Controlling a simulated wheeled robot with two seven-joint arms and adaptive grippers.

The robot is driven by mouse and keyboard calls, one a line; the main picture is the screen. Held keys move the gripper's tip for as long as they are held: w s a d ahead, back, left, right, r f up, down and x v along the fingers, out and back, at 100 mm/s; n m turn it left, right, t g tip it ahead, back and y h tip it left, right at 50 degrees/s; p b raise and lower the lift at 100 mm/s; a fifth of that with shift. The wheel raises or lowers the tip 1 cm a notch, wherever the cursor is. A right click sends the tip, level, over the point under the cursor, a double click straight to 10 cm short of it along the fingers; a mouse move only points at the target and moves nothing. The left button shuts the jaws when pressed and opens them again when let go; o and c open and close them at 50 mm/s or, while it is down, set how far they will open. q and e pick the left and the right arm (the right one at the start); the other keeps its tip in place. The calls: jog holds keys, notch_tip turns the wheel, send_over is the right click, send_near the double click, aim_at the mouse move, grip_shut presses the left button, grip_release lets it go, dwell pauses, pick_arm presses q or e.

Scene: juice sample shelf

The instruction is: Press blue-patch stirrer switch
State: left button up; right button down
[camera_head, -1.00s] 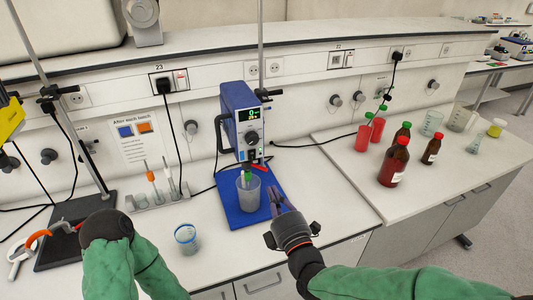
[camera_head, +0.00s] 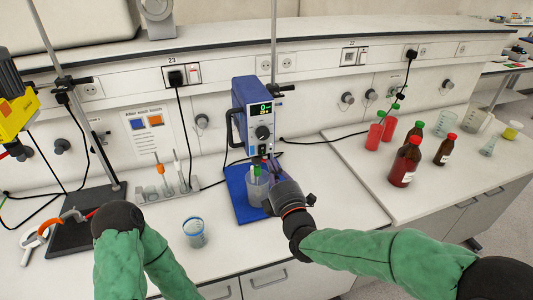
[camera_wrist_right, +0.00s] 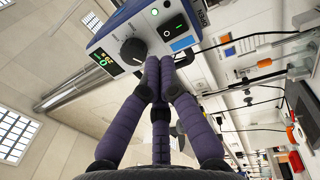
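The blue stirrer (camera_head: 240,98) stands at the back of the bench, with a lit green display and a dark knob on its front. I cannot tell whether the tips touch the panel. My left gripper is out of view.
A beaker (camera_head: 256,187) on a blue base (camera_head: 243,210) stands under the stirrer, close to my right gripper. A small cup (camera_head: 194,233) and a rack of probes (camera_head: 172,191) are to the left. Bottles (camera_head: 405,162) stand on the right bench. A sign (camera_head: 150,132) carries blue and orange patches.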

aim_at(263, 146)
jog(key=shift+x, duration=3.05)
jog(key=shift+w+a+r+b, duration=0.1)
jog(key=shift+w+b, duration=0.15)
jog(key=shift+b, duration=0.2)
